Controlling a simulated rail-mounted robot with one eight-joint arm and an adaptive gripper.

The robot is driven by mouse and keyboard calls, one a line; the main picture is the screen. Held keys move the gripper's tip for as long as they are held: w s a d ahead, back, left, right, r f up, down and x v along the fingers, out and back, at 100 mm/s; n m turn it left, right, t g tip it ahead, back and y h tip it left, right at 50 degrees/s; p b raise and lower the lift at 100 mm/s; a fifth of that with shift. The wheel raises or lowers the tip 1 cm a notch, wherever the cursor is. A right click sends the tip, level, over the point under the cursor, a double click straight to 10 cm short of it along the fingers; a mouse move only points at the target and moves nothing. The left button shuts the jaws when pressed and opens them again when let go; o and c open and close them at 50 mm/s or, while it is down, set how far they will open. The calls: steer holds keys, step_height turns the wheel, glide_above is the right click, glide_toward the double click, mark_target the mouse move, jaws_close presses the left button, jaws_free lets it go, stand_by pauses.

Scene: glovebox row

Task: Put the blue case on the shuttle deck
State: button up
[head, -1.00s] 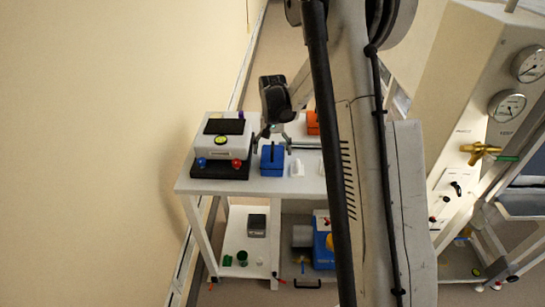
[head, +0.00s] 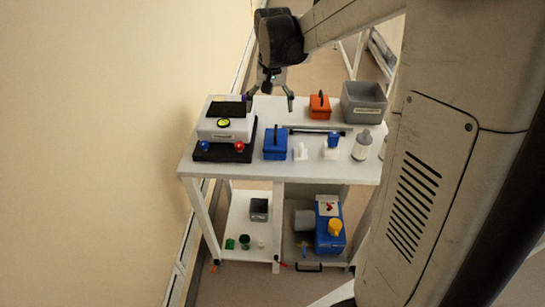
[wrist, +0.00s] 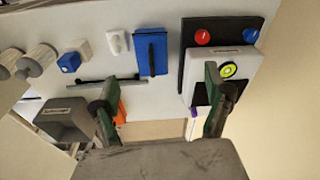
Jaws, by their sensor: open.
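The blue case (head: 275,145), a small box with a dark handle on top, stands on the white bench top, right of a white device. It also shows in the wrist view (wrist: 152,58), near top centre. My gripper (head: 271,99) is open and empty, above the back part of the bench, behind the case in the head view. In the wrist view my gripper's two green-faced fingers (wrist: 160,76) are spread, with the case beyond their tips. The gripper does not touch the case. I cannot tell which surface is the shuttle deck.
The white device (head: 226,128) stands on a black base. An orange case (head: 319,105), a grey bin (head: 363,103), a dark bar (head: 315,132), small white items and bottles (head: 362,145) occupy the bench. The lower shelf (head: 250,205) holds more items.

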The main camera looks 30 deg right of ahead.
steer(key=s+a+r+n+t, duration=0.2)
steer(key=s+a, duration=0.3)
steer(key=s, duration=0.6)
steer(key=s+a+r+n+t, duration=0.2)
steer(key=s+a, duration=0.4)
steer(key=s, duration=0.6)
steer(key=shift+a+r+t, duration=0.15)
steer(key=shift+r+t, duration=0.45)
steer(key=shift+o, duration=0.5)
steer(key=shift+s+a+f+n, duration=0.2)
steer(key=shift+s+f+n, duration=0.15)
steer(key=shift+s, duration=0.3)
